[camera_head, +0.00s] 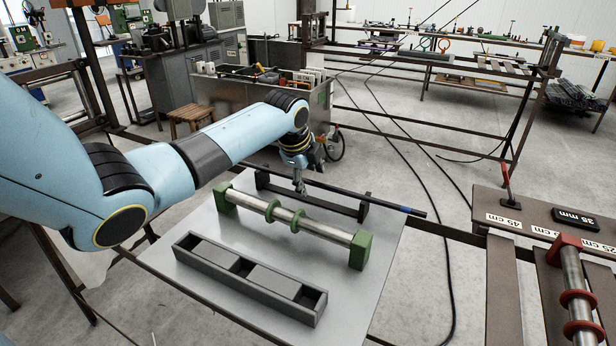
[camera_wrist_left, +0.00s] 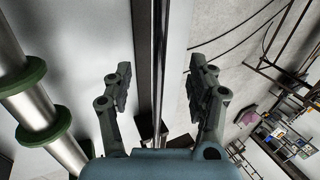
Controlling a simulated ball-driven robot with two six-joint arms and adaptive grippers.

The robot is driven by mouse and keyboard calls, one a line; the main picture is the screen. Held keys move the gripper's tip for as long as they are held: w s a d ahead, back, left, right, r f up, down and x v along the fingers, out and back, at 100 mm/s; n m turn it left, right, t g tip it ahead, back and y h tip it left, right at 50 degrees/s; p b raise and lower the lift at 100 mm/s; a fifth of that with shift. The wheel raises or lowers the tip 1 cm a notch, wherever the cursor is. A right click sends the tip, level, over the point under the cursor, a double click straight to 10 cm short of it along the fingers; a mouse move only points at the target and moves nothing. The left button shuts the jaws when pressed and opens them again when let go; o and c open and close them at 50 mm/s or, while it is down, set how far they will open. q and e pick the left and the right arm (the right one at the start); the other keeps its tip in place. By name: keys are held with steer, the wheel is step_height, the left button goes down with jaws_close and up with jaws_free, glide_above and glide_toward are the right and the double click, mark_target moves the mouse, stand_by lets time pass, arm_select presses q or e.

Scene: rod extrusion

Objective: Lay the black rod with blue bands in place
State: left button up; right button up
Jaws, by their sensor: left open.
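The black rod (camera_head: 380,202) shows a blue band near its right end and lies across the dark rack (camera_head: 335,206) on the metal table. In the left wrist view the rod (camera_wrist_left: 158,60) is a thin dark line running away from me. My left gripper (camera_head: 299,187) comes down over the rod near the rack's left half. In the left wrist view my gripper (camera_wrist_left: 160,85) is open, with one finger on each side of the rod and visible gaps. The rod's far left part is partly hidden by my arm. My right gripper is not in view.
A steel bar with green end blocks and rings (camera_head: 325,232) lies in front of the rack. A long grey tray with compartments (camera_head: 250,283) is nearer. At the right is a brown bench (camera_head: 487,203) with size labels and a bar with red rings (camera_head: 573,275).

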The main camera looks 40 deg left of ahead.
arm_select(q)
steer(key=o, duration=0.6)
steer(key=shift+c, duration=0.2)
steer(key=v, duration=1.2)
